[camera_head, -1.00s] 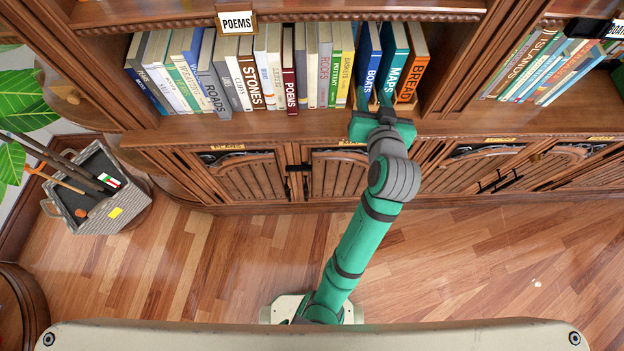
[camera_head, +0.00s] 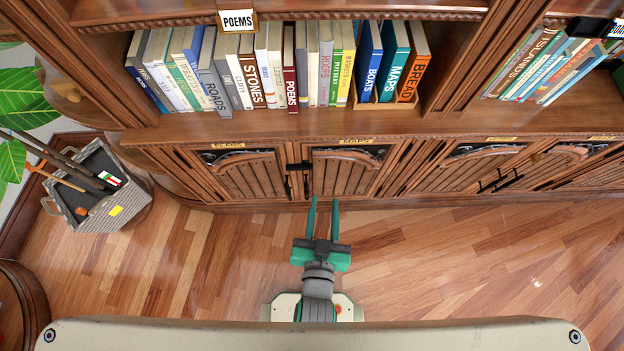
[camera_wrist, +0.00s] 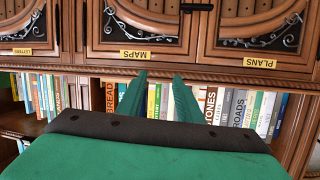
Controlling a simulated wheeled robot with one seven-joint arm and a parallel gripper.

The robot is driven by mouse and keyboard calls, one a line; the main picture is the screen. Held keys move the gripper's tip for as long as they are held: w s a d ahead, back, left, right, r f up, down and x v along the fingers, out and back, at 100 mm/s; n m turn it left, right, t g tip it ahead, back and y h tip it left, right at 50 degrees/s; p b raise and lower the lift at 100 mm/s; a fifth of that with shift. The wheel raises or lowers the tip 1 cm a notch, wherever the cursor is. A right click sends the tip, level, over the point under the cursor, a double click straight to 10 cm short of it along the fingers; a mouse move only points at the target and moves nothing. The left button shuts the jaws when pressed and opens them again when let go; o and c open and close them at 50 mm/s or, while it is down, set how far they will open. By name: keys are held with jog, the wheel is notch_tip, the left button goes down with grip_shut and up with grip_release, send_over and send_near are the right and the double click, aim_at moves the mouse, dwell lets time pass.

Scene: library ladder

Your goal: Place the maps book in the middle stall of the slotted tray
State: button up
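The teal maps book (camera_head: 393,62) stands upright in the middle stall of the wooden slotted tray (camera_head: 374,106) on the shelf. The blue boats book (camera_head: 369,62) is in the stall to its left and the orange bread book (camera_head: 413,64) in the stall to its right. My gripper (camera_head: 323,202) is open and empty, in front of the lower cabinet doors and well apart from the books. In the wrist view its two green fingers (camera_wrist: 158,98) are spread with nothing between them, and they hide part of the book row.
A row of books (camera_head: 240,68) fills the shelf left of the tray, under a POEMS sign (camera_head: 237,21). More books (camera_head: 550,66) lean at the right. A grey basket (camera_head: 97,190) with sticks stands on the floor at left. The wooden floor around my base is clear.

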jog(key=s+a+r+n+y, duration=0.1)
jog(key=s+a+r+n, duration=0.1)
jog(key=s, duration=0.8)
jog(key=shift+s+a+r+t+y, duration=0.3)
jog(key=shift+s+a+r, duration=0.05)
jog(key=shift+s+a, duration=0.1)
